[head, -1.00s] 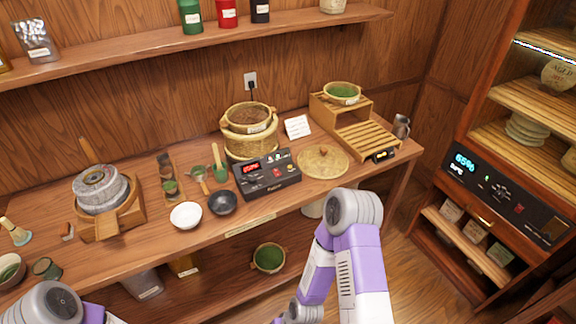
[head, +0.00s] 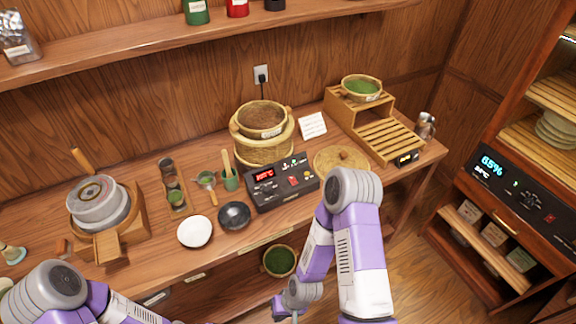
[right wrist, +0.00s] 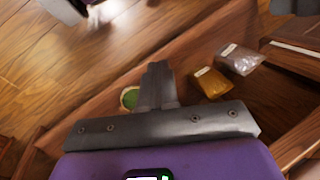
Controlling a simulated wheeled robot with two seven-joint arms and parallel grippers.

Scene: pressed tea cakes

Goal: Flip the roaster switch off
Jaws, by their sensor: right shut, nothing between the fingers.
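The roaster's black control box (head: 282,184) stands on the wooden counter, with a lit red temperature display (head: 264,174) and a red switch (head: 294,181) on its face. The switch position is too small to tell. The woven roaster basket (head: 263,149) sits just behind it, holding a brown-filled pan. My right gripper (head: 286,314) is low in front of the counter, below and apart from the box. Its fingers (right wrist: 158,86) are shut and empty in the right wrist view. My left arm comes in at the lower left; its gripper is out of frame.
A round woven lid (head: 341,160) lies right of the box, partly behind my right arm. A black bowl (head: 234,216) and white bowl (head: 195,232) stand at its left. A green-filled basket (head: 280,261) and packets (right wrist: 211,82) lie on the lower shelf.

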